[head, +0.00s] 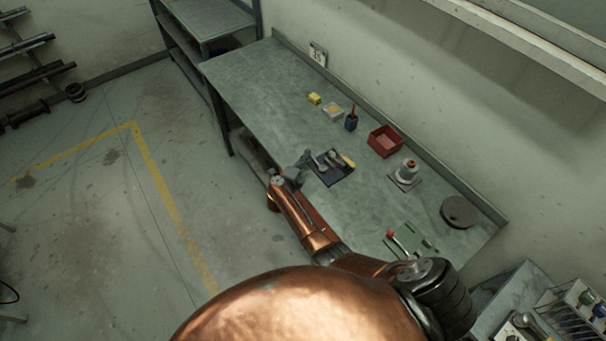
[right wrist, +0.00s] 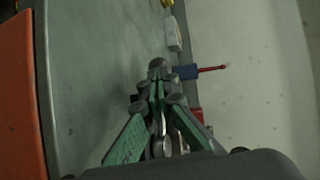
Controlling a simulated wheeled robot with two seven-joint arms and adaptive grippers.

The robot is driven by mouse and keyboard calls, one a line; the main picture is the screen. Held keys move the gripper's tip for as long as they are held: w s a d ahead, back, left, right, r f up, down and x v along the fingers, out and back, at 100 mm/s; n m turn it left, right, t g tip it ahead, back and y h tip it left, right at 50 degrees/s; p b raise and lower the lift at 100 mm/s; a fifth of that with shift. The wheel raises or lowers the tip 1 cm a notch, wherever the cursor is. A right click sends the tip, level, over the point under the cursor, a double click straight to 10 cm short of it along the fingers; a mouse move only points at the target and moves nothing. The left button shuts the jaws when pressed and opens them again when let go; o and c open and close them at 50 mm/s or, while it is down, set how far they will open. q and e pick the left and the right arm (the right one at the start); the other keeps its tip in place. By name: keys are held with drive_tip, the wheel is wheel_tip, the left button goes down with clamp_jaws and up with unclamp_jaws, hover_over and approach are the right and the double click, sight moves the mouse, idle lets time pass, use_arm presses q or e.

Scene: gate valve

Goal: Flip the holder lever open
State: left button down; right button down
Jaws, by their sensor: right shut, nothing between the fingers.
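My right gripper (head: 299,163) is well to the left of the holder, over the bench's front edge beside a dark tool tray. In the right wrist view its green-padded fingers (right wrist: 158,72) are closed together and empty. The holder does not show clearly in that view. My left gripper is not in view.
The dark tray (head: 322,177) holds tools. A valve-like part (head: 406,171) and round dark disc (head: 459,211) are right. The bench's far left is clear.

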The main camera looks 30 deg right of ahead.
wheel_tip(320, 180, up, 10)
idle(0.6)
idle(0.4)
